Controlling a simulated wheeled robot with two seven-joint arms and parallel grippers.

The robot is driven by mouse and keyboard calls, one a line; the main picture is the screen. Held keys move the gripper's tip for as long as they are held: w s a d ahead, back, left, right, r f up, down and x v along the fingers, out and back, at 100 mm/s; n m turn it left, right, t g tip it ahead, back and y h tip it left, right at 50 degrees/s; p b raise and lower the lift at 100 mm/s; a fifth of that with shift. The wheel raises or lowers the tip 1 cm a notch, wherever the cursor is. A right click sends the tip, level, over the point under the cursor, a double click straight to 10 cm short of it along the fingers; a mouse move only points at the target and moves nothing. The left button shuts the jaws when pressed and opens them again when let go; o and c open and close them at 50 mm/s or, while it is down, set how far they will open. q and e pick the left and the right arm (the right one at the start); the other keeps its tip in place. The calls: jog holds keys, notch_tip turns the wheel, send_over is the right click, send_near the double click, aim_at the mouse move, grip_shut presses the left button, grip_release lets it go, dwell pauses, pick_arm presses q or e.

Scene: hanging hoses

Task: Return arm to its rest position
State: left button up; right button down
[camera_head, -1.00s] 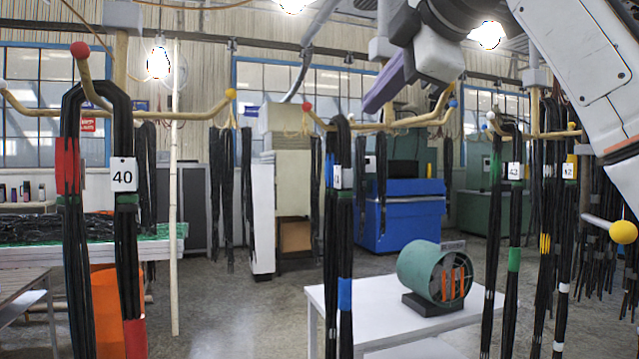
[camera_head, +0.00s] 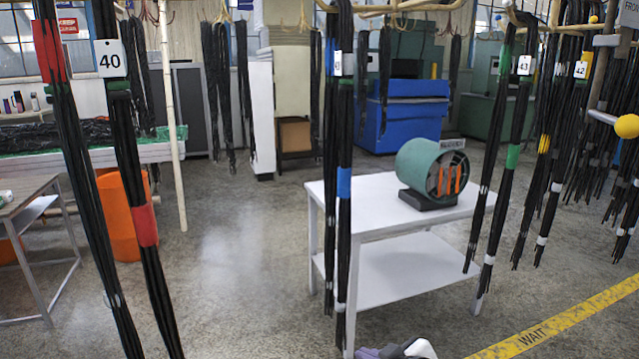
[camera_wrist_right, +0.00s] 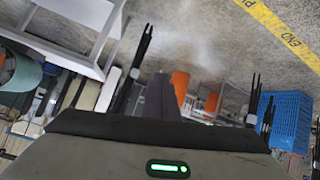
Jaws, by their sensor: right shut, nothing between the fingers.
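My right gripper (camera_head: 366,353) shows only in part at the bottom edge of the head view, low in front of the white table (camera_head: 372,216), with a purple finger and white and grey parts. In the right wrist view its dark purple fingers (camera_wrist_right: 158,98) stand together, shut and empty, above the grey wrist body. It is apart from the hanging black hoses. The rest of my right arm is out of the head view. My left gripper is in neither view.
Black hose bundles hang at left by tag 40 (camera_head: 109,60), at centre (camera_head: 345,150) and at right (camera_head: 515,150). A green cylinder (camera_head: 428,168) lies on the white table. A yellow floor stripe (camera_head: 560,320) runs at lower right. The grey floor at centre left is clear.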

jog(key=s+d+f+m, duration=0.2)
jog(key=s+f, duration=0.3)
jog(key=s, duration=0.5)
jog(key=s+d+f+m+g+h, duration=0.1)
jog(key=s+d+f+m, duration=0.1)
jog(key=s+f, duration=0.4)
jog(key=s+d+f+m+h, duration=0.1)
jog(key=s+f, duration=0.5)
jog(key=s, duration=1)
jog(key=shift+s+d+f+m, duration=0.2)
jog(key=shift+d+m, duration=0.3)
jog(key=shift+d, duration=0.5)
